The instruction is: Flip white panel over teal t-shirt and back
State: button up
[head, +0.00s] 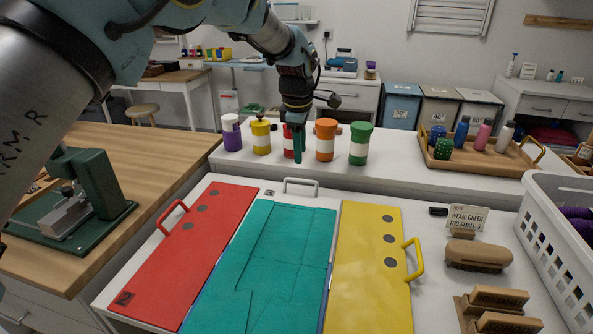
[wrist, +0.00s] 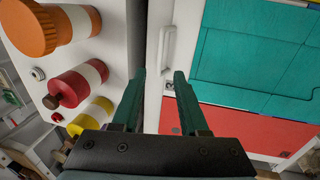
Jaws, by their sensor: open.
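The teal t-shirt (head: 275,265) lies flat, with visible fold lines, between the red panel (head: 205,255) and the yellow panel (head: 368,265). A white handle (head: 300,186) stands at the far end of the folding board, beyond the shirt; I cannot make out the white panel's outline apart from the white surface there. My gripper (head: 297,160) points down near this handle. In the wrist view my gripper (wrist: 160,82) is open and empty, and the white handle (wrist: 167,46) appears just beyond the gap between the fingertips, apart from them.
Several jars, including an orange one (head: 325,139), stand on the ledge just behind the handle. A white basket (head: 560,245) is at far right, a green press (head: 80,200) at left.

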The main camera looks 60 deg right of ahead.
jog(key=p, duration=0.3)
send_over(301, 194)
jog(key=f, duration=0.8)
jog(key=shift+w+d+f, duration=0.25)
jog(key=shift+d+f, duration=0.1)
jog(key=shift+d, duration=0.05)
grip_shut()
dwell(0.5)
